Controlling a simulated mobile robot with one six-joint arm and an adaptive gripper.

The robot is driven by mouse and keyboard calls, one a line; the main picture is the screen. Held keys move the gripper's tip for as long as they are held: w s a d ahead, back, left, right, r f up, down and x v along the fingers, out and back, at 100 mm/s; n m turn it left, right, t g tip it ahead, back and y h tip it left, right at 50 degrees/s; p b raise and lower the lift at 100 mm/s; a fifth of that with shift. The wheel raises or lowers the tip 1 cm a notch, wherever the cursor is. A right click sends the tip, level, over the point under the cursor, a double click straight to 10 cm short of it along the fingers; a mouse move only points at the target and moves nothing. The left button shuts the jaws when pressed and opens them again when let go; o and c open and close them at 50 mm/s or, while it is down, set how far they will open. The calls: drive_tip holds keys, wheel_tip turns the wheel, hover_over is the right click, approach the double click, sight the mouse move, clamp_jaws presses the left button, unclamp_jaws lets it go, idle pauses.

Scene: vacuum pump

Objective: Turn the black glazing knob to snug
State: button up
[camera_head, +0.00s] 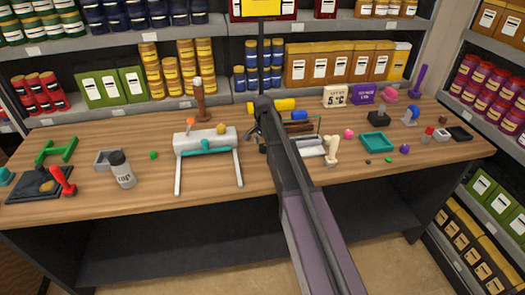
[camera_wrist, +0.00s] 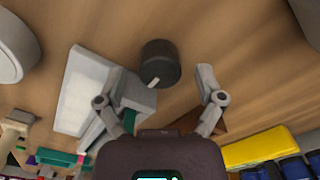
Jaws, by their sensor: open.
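The black knob (camera_wrist: 160,60) shows in the wrist view as a short dark cylinder with a pale pointer mark on its lower edge. It is over the wooden top, and no hand is on it. My gripper (camera_wrist: 159,76) is open, with one grey finger to the left of the knob and one to the right. Gaps show between the knob and both fingers, so I see no contact. In the head view my arm runs up the middle to the bench, and I cannot make out the knob there.
A pale slab (camera_wrist: 88,92) lies left of the knob in the wrist view, close to the left finger. A yellow block (camera_wrist: 262,149) is at lower right. On the bench, a white stand with teal parts (camera_head: 205,142) is left of my arm, and a teal tray (camera_head: 376,142) is right.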

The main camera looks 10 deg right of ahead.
drive_tip(key=shift+f, duration=0.4)
